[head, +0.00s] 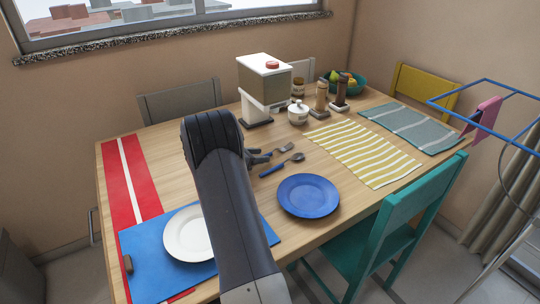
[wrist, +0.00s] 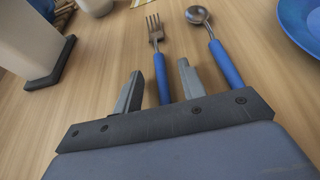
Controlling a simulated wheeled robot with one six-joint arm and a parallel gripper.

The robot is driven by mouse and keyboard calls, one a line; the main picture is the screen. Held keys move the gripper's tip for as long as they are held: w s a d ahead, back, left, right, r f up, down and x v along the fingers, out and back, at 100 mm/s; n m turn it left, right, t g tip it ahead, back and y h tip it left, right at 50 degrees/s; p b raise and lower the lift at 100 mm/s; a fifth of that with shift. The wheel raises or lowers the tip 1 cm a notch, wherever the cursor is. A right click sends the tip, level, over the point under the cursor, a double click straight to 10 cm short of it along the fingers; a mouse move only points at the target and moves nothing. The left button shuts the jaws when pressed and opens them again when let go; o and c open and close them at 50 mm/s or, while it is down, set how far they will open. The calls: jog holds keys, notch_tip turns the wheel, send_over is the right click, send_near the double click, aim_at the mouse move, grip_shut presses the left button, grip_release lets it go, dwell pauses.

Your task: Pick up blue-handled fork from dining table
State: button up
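The blue-handled fork (wrist: 163,78) lies on the dining table (wrist: 100,60), tines pointing away from my gripper in the wrist view. In the head view its metal head (head: 283,149) shows just right of my gripper (head: 259,158). My gripper (wrist: 160,68) is open, its two fingers apart on either side of the fork's handle in the wrist view. The near end of the handle is hidden behind the gripper body. I cannot tell whether the fingers touch the fork or the table.
A blue-handled spoon (wrist: 222,58) lies close right of the fork. A blue plate (head: 308,195) is beyond it. A white dispenser (head: 262,88) stands behind the gripper. A white plate (head: 188,234) lies on a blue placemat (head: 143,262). A teal chair (head: 392,228) stands at the near right.

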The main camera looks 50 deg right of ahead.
jog(key=shift+s+d+f, duration=0.1)
jog(key=shift+d+f, duration=0.05)
jog(key=shift+d, duration=0.2)
grip_shut()
dwell(0.3)
